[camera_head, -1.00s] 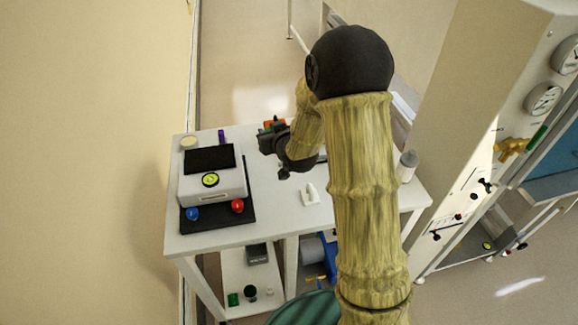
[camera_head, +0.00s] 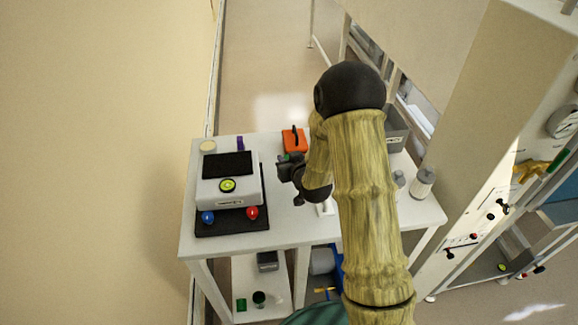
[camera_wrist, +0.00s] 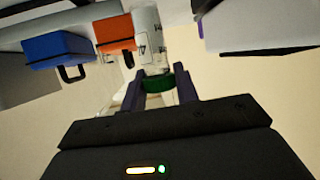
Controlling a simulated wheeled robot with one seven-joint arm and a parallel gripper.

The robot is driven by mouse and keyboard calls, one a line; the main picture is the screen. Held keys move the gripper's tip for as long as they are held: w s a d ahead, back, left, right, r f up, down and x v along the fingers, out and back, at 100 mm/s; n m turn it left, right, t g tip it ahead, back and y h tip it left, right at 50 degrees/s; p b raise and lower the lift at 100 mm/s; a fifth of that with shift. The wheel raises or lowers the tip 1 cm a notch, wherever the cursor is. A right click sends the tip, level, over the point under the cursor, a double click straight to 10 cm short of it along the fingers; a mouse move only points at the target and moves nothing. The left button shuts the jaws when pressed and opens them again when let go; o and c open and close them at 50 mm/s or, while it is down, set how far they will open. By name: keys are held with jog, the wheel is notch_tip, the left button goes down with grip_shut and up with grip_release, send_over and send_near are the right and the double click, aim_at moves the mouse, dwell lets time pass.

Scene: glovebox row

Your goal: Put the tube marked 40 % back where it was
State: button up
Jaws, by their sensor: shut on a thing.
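My gripper (camera_wrist: 158,88) is shut on a tube (camera_wrist: 147,38) with a green collar or cap (camera_wrist: 158,80) between the fingers in the wrist view. The tube is pale with dark markings, too small to read, so I cannot confirm 40 %. In the head view my gripper (camera_head: 290,174) is over the white table (camera_head: 280,222), just right of a white device. A little green shows at its far side; the rest of the tube is hidden there. I cannot identify the tube's former place.
The white device (camera_head: 228,199) stands on a black mat (camera_head: 232,227) with a blue knob and a red knob at its front. An orange case (camera_head: 295,140) is at the back. A bottle (camera_head: 423,184) and a grey bin (camera_head: 396,131) are at the right. The front middle is clear.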

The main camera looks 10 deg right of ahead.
jog(key=shift+f, duration=1.65)
jog(key=shift+f, duration=0.15)
jog(key=o, duration=1)
jog(key=shift+r, duration=0.2)
jog(key=p+v, duration=0.5)
jog(key=v, duration=0.7)
jog(key=shift+r, duration=0.15)
